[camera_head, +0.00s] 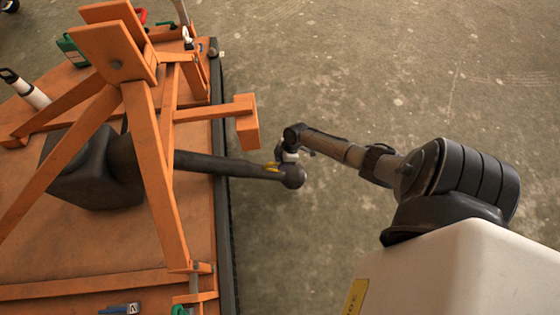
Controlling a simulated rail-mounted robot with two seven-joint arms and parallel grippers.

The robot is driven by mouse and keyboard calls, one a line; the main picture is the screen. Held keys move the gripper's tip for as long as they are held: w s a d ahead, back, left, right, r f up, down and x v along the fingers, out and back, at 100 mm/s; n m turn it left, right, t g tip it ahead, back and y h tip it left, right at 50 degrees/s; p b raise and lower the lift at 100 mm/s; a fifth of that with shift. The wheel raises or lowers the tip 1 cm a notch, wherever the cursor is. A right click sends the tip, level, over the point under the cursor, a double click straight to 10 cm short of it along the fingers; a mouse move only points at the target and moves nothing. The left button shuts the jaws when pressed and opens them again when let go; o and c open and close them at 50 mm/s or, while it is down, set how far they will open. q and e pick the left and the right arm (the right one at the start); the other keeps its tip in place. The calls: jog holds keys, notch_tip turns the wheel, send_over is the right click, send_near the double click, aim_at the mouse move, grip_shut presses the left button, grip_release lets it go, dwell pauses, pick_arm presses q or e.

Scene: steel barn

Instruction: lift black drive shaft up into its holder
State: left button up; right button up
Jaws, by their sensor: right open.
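The black drive shaft (225,165) reaches right from a black housing (95,168) inside the orange frame, past the table's edge. Its rounded end (293,176) hangs out over the floor, with a yellow mark just before it. An orange arm with a block at its end (246,122) juts out above the shaft in the picture; it may be the holder, and the shaft is apart from it. My right gripper (287,158) is open at the shaft's outer end, close to the yellow mark. Its fingers are small and partly hidden, so contact is unclear. My left gripper is not in view.
The orange frame (160,185) stands on an orange table (120,245) with a dark right edge. The concrete floor right of the table is clear.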

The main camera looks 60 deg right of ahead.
jog(key=shift+b+x, duration=0.35)
jog(key=shift+x, duration=0.55)
grip_shut()
